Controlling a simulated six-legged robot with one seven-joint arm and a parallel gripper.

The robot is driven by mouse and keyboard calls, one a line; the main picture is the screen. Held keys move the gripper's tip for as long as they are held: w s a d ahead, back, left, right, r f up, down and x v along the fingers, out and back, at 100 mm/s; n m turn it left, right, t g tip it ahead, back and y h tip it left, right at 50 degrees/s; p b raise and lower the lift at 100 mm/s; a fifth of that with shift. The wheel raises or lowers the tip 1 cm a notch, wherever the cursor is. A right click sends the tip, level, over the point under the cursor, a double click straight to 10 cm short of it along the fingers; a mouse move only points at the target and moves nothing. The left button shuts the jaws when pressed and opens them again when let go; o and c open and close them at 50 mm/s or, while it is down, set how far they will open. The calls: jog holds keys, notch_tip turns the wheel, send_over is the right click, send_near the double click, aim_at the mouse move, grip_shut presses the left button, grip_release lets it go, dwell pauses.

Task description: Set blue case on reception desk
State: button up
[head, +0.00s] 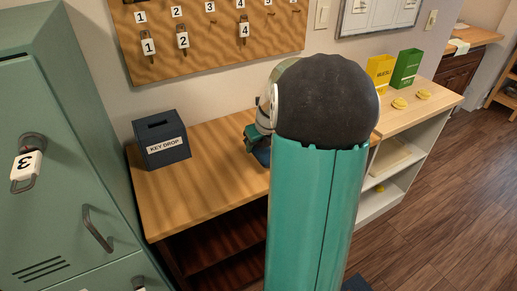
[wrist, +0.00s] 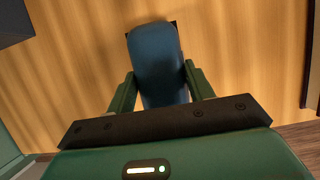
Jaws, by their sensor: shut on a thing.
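The blue case (wrist: 157,55) is held between the two green fingers of my gripper (wrist: 158,84) in the wrist view. It is a rounded, elongated blue thing. In the head view my gripper (head: 255,142) is mostly hidden behind my own arm. A small dark blue part of the case (head: 262,156) shows just below it. The wooden desk (head: 205,180) lies under the gripper, and its bare top also fills much of the wrist view (wrist: 75,65). I cannot tell whether the case touches the desk top.
A dark key drop box (head: 162,140) stands at the desk's left. Green lockers (head: 70,150) stand further left. A yellow box (head: 380,72), a green box (head: 406,68) and small yellow things (head: 399,103) are on the right-hand top. A key board (head: 215,45) hangs above. Desk top left of my gripper is clear.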

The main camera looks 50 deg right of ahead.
jog(key=shift+a+f, duration=0.1)
jog(key=shift+f, duration=0.9)
jog(key=shift+f, duration=0.1)
jog(key=o, duration=1.4)
jog(key=v, duration=1.2)
jog(key=a+r+n, duration=0.2)
jog(key=a+n, duration=0.7)
jog(key=a, duration=0.1)
jog(key=a+r+n, duration=0.3)
jog(key=a+n, duration=0.7)
jog(key=s+a+n, duration=0.3)
jog(key=a+n, duration=0.2)
jog(key=n, duration=0.2)
jog(key=s+a+n+y, duration=0.1)
jog(key=s+a+n, duration=0.2)
jog(key=n, duration=0.3)
jog(key=s+a+f+n+t, duration=0.1)
jog(key=s+a+n, duration=0.2)
jog(key=a+n, duration=0.3)
jog(key=shift+s+a+n, duration=0.3)
jog(key=shift+s+n, duration=0.1)
jog(key=shift+n, duration=0.4)
